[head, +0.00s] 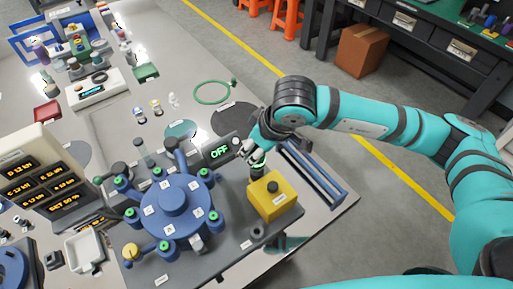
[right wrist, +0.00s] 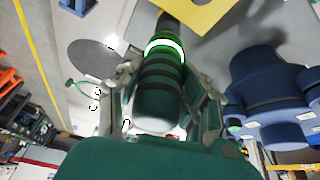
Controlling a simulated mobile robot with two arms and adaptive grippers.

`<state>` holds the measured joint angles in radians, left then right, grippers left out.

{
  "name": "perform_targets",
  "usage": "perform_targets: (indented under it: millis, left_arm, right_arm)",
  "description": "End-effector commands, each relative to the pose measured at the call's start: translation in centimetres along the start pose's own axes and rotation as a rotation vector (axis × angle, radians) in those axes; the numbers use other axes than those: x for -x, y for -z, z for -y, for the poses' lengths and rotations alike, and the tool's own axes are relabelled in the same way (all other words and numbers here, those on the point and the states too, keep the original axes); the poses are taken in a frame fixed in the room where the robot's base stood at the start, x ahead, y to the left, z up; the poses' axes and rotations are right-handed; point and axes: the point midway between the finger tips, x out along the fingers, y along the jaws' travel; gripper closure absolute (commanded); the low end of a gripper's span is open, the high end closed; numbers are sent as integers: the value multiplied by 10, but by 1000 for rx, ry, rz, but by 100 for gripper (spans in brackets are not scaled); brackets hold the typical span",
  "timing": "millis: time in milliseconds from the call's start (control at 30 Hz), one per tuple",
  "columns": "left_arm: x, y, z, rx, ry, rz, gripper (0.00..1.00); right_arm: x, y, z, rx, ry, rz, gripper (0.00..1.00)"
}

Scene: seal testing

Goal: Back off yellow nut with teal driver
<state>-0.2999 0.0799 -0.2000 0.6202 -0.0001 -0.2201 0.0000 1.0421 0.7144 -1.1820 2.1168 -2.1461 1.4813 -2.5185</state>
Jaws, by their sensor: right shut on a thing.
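My right gripper (head: 254,150) is in the right middle of the head view, above the grey bench plate near the yellow box. In the right wrist view its fingers (right wrist: 165,100) are shut around the dark teal driver (right wrist: 160,82), which has a glowing green ring (right wrist: 165,45) and a dark end pointing away. In the head view most of the driver is hidden by the gripper. The yellow nut (head: 131,251) sits at the lower left station of the blue round fixture (head: 172,200), apart from the driver. The left gripper is not in view.
Other stations on the blue fixture carry green nuts (head: 213,215). A yellow box (head: 272,205) with a black knob stands below my gripper. An OFF display (head: 219,152), a panel of readouts (head: 40,180) and blue rails (head: 312,172) surround the fixture.

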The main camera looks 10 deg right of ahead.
Motion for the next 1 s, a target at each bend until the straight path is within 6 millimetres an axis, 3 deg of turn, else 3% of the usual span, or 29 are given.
perform_targets:
  millis: [767,1000]
  left_arm:
    - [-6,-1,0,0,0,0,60]
    - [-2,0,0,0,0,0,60]
  right_arm:
    - [-1,-2,0,-1,2,6,100]
    - [8,3,0,0,1,2,100]
